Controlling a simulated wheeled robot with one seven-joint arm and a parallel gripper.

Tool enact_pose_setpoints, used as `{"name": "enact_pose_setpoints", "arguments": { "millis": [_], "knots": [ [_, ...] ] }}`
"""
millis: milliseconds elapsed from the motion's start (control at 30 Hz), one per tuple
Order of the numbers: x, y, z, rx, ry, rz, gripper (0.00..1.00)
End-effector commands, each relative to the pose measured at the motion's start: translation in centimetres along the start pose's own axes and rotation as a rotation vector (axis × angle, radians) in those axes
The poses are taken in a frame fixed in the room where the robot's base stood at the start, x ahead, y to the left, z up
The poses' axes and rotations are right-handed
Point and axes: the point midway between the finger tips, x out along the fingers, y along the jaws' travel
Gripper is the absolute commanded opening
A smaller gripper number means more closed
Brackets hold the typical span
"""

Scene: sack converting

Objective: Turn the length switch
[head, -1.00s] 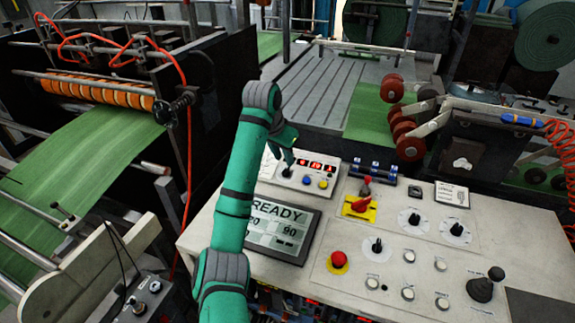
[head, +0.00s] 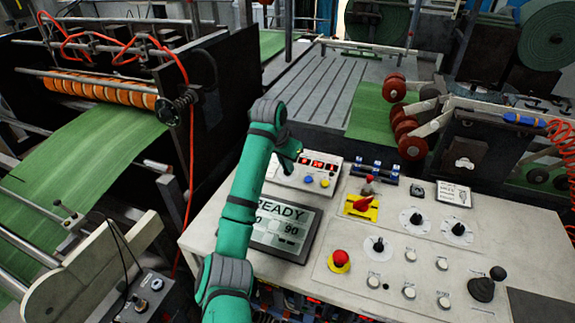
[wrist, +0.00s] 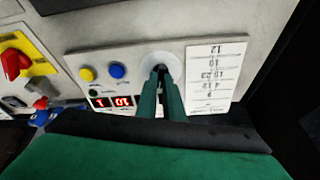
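The length switch (wrist: 160,56) is a small dark knob on a round white plate, in the wrist view beside a white card with a printed number scale (wrist: 215,72). My gripper (wrist: 160,72) has its two green fingers pointing at the knob, tips at its plate and only a narrow dark gap between them. The tips cover most of the knob, so I cannot tell whether they are closed on it or how it is turned.
Red digits (wrist: 123,101), a blue button (wrist: 117,71) and a yellow button (wrist: 87,74) sit close beside the fingers. The READY screen (head: 285,228), a red switch on a yellow plate (head: 362,206) and a red stop button (head: 340,259) are on the same console.

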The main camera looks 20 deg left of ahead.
Motion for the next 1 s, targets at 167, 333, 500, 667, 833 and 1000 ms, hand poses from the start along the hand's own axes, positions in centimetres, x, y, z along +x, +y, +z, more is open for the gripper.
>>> {"name": "enact_pose_setpoints", "arguments": {
  "millis": [167,333,500,667,833,1000],
  "knots": [
    [-0.01,0.02,0.01,-0.007,0.000,-0.001,0.00],
    [0.04,0.11,0.00,-0.056,-0.001,-0.009,0.00],
    [0.02,0.05,-0.01,-0.156,0.001,-0.026,0.00],
    [0.03,0.00,0.07,-0.267,-0.001,-0.044,0.00],
    [-0.02,-0.05,0.06,-0.374,0.000,-0.064,0.00],
    [-0.05,-0.11,0.08,-0.453,0.000,-0.079,0.00]
  ]
}}
